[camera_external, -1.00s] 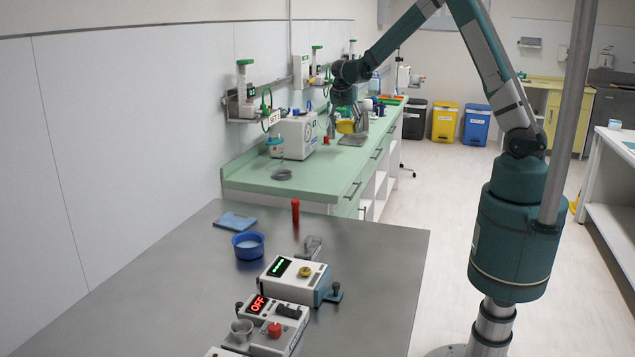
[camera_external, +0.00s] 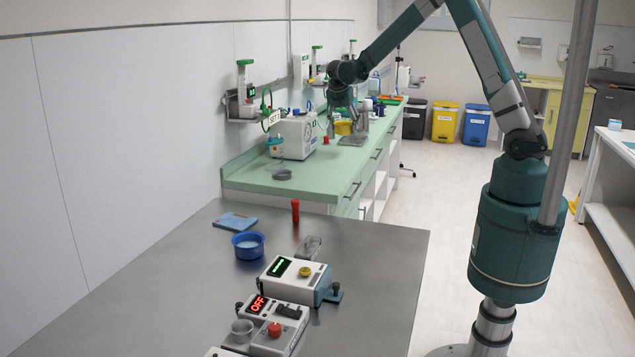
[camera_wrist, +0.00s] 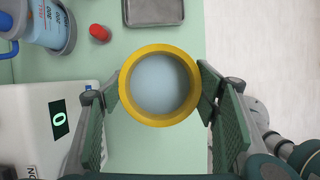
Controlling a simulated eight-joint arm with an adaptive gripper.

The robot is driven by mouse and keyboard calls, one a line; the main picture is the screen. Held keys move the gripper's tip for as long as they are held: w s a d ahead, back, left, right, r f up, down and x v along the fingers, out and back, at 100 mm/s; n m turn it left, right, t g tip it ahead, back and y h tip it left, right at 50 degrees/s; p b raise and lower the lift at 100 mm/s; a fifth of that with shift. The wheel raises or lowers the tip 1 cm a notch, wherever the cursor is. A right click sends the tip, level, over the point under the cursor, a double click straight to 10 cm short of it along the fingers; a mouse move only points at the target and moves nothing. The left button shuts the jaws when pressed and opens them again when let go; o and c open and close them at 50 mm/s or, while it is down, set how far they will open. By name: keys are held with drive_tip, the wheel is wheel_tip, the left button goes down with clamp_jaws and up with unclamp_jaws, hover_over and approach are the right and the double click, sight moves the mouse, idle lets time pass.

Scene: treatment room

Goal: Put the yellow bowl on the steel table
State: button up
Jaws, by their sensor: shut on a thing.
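The yellow bowl (camera_external: 343,129) is small, round and pale blue-grey inside. It is at the far end of the green counter, and it also shows at the centre of the wrist view (camera_wrist: 128,106). My gripper (camera_wrist: 161,92) is shut on the bowl, with one finger on each side of its rim. In the external view my gripper (camera_external: 346,122) points down around the bowl. I cannot tell whether the bowl touches the counter. The steel table (camera_external: 372,262) is the grey surface in the foreground, well away from the bowl.
The green counter (camera_external: 320,176) holds a white device (camera_external: 293,138) close to my gripper, a red object (camera_wrist: 100,32) and a grey tray (camera_wrist: 155,10). A blue bowl (camera_external: 248,246), a red upright object (camera_external: 295,211) and control boxes (camera_external: 300,280) stand on the steel table. Its right part is clear.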

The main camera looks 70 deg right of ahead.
drive_tip(key=s+a+f+m+g+y+b, duration=0.1)
drive_tip(key=s+a+m+g+y+b, duration=0.15)
drive_tip(key=a+m, duration=1.2)
drive_tip(key=s+a+m+g+y+b, duration=0.2)
drive_tip(key=s+a+m+b, duration=0.15)
drive_tip(key=a, duration=2.25)
drive_tip(key=s+a+f+m+t+y+b, duration=0.2)
drive_tip(key=s+a+m, duration=0.6)
drive_tip(key=s+a, duration=0.6)
drive_tip(key=s+a+f+m+t+y+b, duration=0.2)
drive_tip(key=s+a+m+t+b, duration=0.1)
drive_tip(key=s+a+m, duration=0.6)
drive_tip(key=shift+s+a+f+b, duration=0.35)
drive_tip(key=shift+s+a+b, duration=0.45)
drive_tip(key=shift+s+a, duration=2.15)
drive_tip(key=shift+w+a, duration=0.55)
drive_tip(key=shift+f, duration=0.15)
drive_tip(key=shift+f+b, duration=1)
drive_tip(key=shift+f, duration=1.8)
drive_tip(key=shift+f, duration=0.1)
